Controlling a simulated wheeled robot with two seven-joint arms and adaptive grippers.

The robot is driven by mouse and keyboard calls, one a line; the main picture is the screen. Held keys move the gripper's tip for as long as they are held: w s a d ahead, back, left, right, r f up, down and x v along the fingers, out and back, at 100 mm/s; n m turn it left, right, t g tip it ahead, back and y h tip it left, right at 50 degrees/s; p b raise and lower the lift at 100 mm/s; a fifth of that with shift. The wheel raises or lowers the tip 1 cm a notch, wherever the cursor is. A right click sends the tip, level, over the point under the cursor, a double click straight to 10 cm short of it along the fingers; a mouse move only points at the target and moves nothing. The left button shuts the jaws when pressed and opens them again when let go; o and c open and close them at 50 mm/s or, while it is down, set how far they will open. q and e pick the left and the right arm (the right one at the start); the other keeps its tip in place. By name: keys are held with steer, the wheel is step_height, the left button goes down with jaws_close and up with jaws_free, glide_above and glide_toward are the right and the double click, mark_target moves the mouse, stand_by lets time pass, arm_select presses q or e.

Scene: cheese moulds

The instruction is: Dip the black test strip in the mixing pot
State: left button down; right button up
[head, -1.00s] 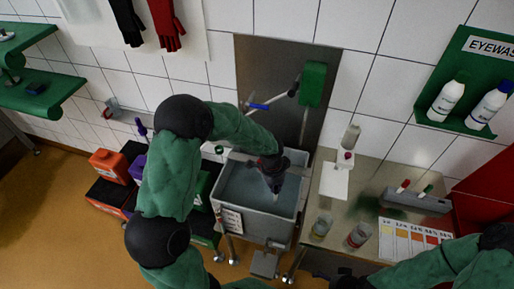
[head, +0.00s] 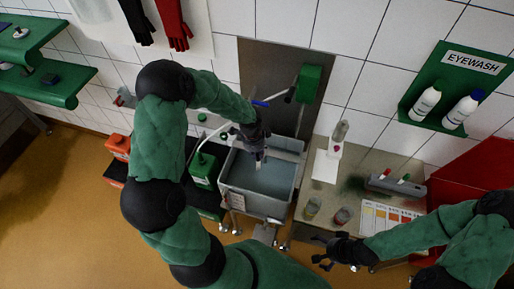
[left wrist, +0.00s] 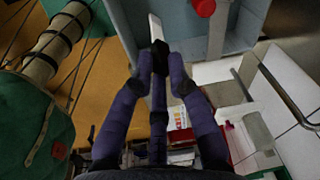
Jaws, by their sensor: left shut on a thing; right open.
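My left gripper (head: 250,138) is shut on the test strip, at the back left of the mixing pot. The strip (head: 258,162) is pale with a dark end at the fingertips and points down over the pot's back part. It also shows in the left wrist view (left wrist: 155,28), beyond the fingertips (left wrist: 159,62). I cannot tell whether its tip touches the liquid. The mixing pot (head: 252,203) is a grey rectangular basin with blue-grey liquid. My right gripper (head: 326,250) is open and empty in front of the side table.
The side table (head: 335,190) right of the pot holds two small beakers (head: 312,206), a colour chart (head: 385,217) and a grey rack (head: 395,187) with red- and green-ended strips. A green jerrycan (head: 203,168) stands left of the pot. An eyewash shelf (head: 408,105) hangs right.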

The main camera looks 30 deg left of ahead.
mark_target(257, 160)
arm_select(q)
steer(key=shift+f+b, duration=2.25)
steer(key=shift+f, duration=0.6)
step_height(257, 160, down, 13)
steer(key=b, duration=1.1)
steer(key=shift+r, duration=0.1)
